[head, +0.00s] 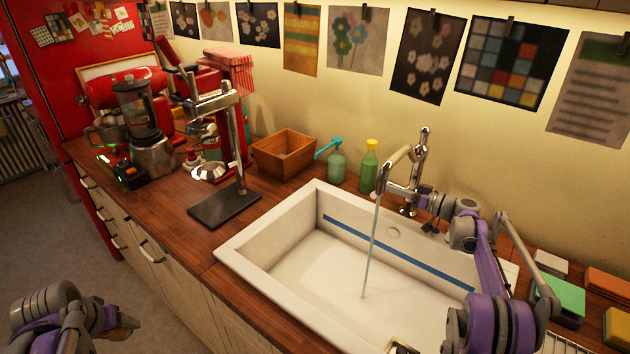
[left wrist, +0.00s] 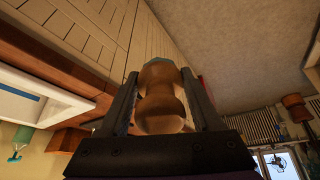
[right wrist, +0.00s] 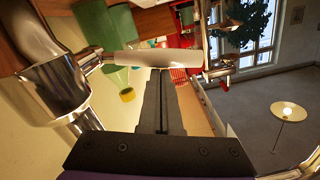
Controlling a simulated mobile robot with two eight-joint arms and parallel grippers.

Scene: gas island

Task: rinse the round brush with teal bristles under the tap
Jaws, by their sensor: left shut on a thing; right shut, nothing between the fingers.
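The round brush (left wrist: 160,97) is held between the fingers of my left gripper (left wrist: 165,100). Its turned wooden body fills the left wrist view, with a little teal at its far end. In the head view my left gripper (head: 100,322) is at the lower left, in front of the counter and away from the sink. The chrome tap (head: 420,165) stands behind the white sink (head: 290,292), and a water stream (head: 370,245) falls from it into the basin. My right gripper (right wrist: 163,100) is shut and empty, close beside the tap's metal parts (right wrist: 45,90).
A green bottle (head: 369,170), a soap dispenser (head: 336,163) and a wooden box (head: 284,154) stand behind the sink. A chrome stand (head: 238,150) is left of it. Sponges (head: 560,298) lie at the right. The basin looks mostly clear.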

